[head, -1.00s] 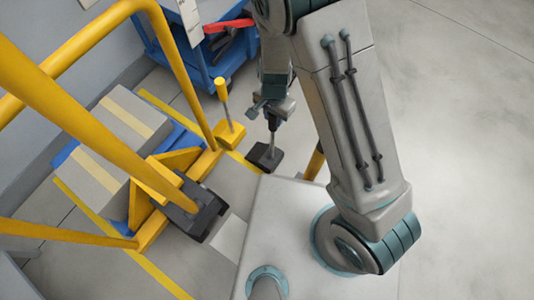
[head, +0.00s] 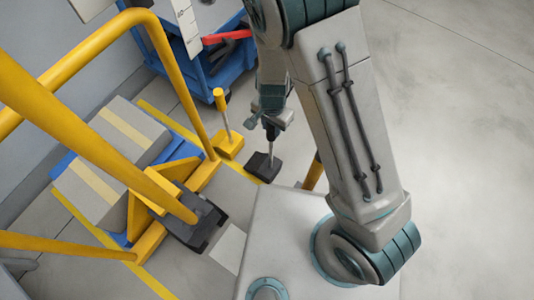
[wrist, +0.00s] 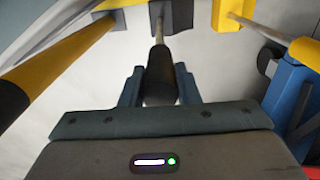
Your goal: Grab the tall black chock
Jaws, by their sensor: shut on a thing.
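The tall black chock (head: 263,167) is a dark block with a thin upright rod, in the middle of the head view. In the wrist view its block (wrist: 163,10) is at the top and its thick black grip (wrist: 160,75) points toward the camera. My gripper (head: 271,125) is at the top of the rod. In the wrist view its two fingers (wrist: 159,88) are shut on the black grip, one on each side. I cannot tell whether the block touches the floor.
A yellow chock with its own handle (head: 229,146) stands just left. Yellow rails (head: 150,100) and grey boxes (head: 128,128) on a blue pallet are further left. A blue cart (head: 225,65) stands behind. The floor at right (head: 460,150) is clear.

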